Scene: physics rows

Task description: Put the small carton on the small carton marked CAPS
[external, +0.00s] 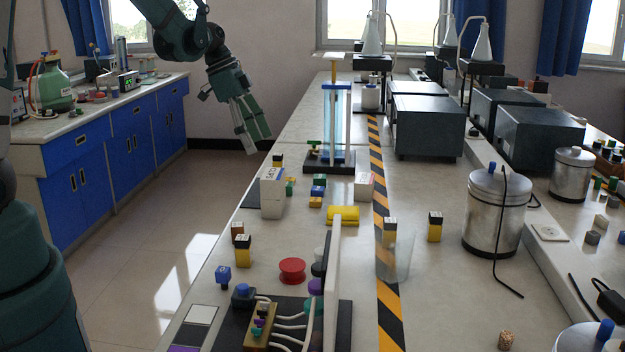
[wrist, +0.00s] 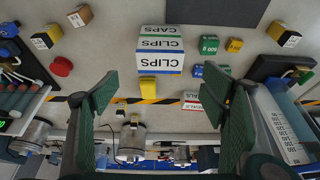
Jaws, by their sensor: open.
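My gripper (external: 252,138) is open and empty, high above the left side of the bench; its spread fingers frame the wrist view (wrist: 168,95). A white carton (external: 272,195) stands below it, and its faces read CLIPS in the wrist view (wrist: 160,62). A second white carton with red print (external: 364,187) lies farther right; it is partly hidden by a finger in the wrist view (wrist: 192,101). Small black-and-yellow cartons stand near left (external: 243,251), at the back (external: 278,160) and at right (external: 435,227).
A yellow block (external: 343,215), red disc (external: 292,270) and small brown box (external: 237,231) lie nearby. A blue-columned stand (external: 333,125) rises behind. A clear beaker (external: 395,258) stands on the striped tape beside a black-and-yellow carton. A white upright panel (external: 332,280) stands in front.

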